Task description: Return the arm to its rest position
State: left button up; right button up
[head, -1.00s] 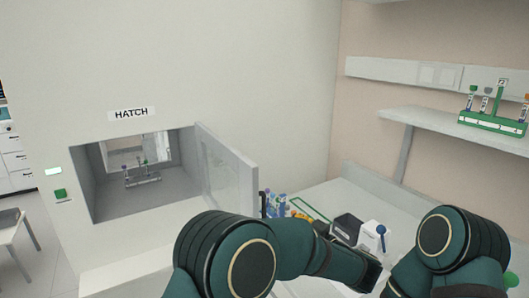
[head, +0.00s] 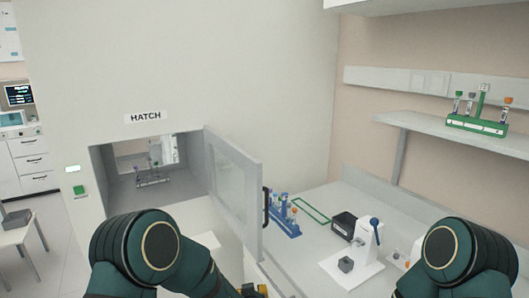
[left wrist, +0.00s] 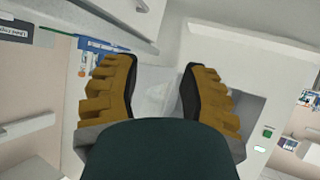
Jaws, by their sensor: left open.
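My left arm (head: 150,250) comes up from the lower left of the head view and bends down toward the bottom edge. Only a bit of my left gripper's yellow fingers (head: 252,290) shows there, below the open hatch door (head: 235,190). In the left wrist view my left gripper (left wrist: 159,75) has its two ridged fingers wide apart with nothing between them. My right arm (head: 458,258) shows at the lower right of the head view; its gripper is out of view.
The hatch (head: 120,200) stands open with a tube rack (head: 153,181) inside. On the counter are a blue tube rack (head: 284,227), a green outline (head: 312,212), a black box (head: 344,224) and a white device (head: 362,262). A green rack (head: 476,124) stands on the shelf.

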pick_arm(q)
jog(key=s+a+f+g+h, duration=0.2)
jog(key=s+f+g, duration=0.3)
jog(key=s, duration=0.7)
jog(key=s+a+f+g+h, duration=0.3)
jog(key=s+f, duration=0.4)
jog(key=s, duration=0.6)
jog(key=shift+a+f+m+g, duration=0.35)
jog(key=shift+a+g, duration=0.3)
jog(key=shift+g, duration=0.45)
